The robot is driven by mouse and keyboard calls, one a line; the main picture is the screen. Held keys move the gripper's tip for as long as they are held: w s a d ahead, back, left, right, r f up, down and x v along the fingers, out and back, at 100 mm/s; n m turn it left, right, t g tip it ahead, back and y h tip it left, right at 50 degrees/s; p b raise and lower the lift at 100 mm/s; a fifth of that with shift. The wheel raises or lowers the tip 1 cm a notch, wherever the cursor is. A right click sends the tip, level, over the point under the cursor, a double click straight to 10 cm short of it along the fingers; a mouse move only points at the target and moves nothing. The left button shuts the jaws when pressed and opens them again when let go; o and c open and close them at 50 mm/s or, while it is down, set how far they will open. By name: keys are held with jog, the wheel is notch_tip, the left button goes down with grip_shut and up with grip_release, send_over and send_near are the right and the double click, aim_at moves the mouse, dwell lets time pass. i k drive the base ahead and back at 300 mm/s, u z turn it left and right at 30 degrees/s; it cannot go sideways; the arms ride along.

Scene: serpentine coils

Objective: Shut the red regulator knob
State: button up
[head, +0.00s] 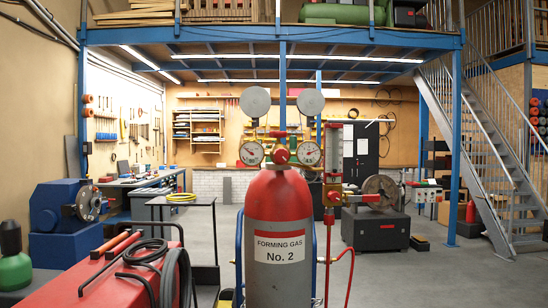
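A red round knob (281,155) faces me on the brass regulator, between a left gauge (251,153) and a right gauge (308,153). I take it for the regulator knob; how far it is turned cannot be told. A smaller red part shows just above it. The regulator is at the top of a gas cylinder (279,215) with a red shoulder and a grey body labelled "FORMING GAS No. 2", standing upright. My gripper is not in view.
Two grey discs stand above the gauges. A flowmeter (332,160) with red hose is right of the cylinder. A red box (95,278) with a black coiled hose is at front left. A dark machine base (376,230) stands behind right.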

aim_at(281, 155)
jog(key=u, duration=1.85)
jog(key=i, duration=0.4)
jog(key=z, duration=1.85)
